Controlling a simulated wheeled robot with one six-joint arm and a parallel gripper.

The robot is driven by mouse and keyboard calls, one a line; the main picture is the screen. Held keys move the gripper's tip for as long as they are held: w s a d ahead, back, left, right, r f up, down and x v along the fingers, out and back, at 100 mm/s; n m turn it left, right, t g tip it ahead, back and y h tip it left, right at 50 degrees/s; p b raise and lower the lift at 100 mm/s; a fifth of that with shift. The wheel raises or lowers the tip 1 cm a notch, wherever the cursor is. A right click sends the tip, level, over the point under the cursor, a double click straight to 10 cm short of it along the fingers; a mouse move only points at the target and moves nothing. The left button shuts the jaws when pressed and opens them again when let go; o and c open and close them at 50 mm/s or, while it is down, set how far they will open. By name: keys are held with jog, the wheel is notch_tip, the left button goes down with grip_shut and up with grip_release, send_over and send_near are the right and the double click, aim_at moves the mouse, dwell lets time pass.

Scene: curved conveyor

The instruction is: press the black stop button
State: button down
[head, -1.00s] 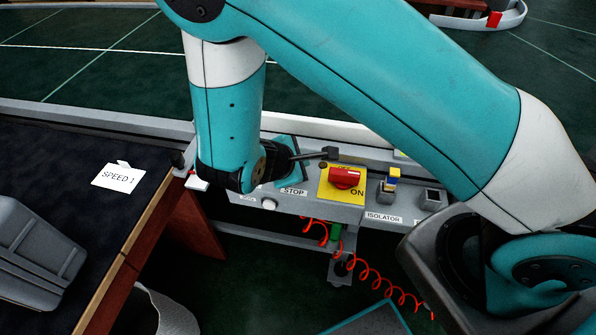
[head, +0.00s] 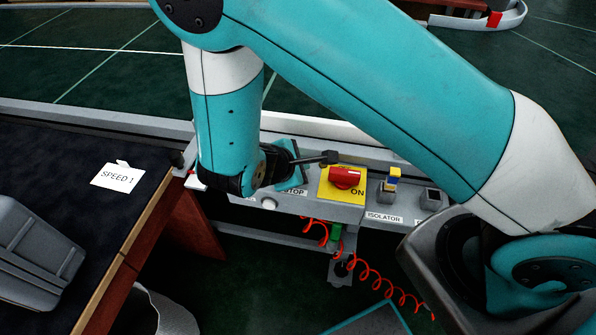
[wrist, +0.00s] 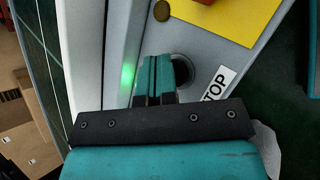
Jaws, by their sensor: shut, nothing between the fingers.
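My gripper (wrist: 154,62) is shut and empty, its two teal fingers together. In the wrist view a dark round button (wrist: 183,70) beside the STOP label (wrist: 215,84) shows just right of the fingers and is partly covered by them. Whether the fingers touch it I cannot tell. In the head view my wrist and gripper stand over the left part of the control panel (head: 345,212). They hide the button there and cover part of the STOP label (head: 295,191).
A red rotary switch (head: 345,178) on a yellow plate (head: 328,192) sits right of my gripper. Further right is the ISOLATOR label (head: 384,218) below a yellow-and-blue switch (head: 392,178). A dark table with a SPEED 1 card (head: 117,177) stands left. A red coiled cable (head: 362,273) hangs below.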

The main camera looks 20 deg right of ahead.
jog(key=shift+f, duration=0.3)
jog(key=shift+r, duration=0.1)
dwell(0.3)
jog(key=shift+r+p, duration=0.8)
notch_tip(320, 180, up, 5)
jog(key=p, duration=0.4)
jog(key=shift+p, duration=0.3)
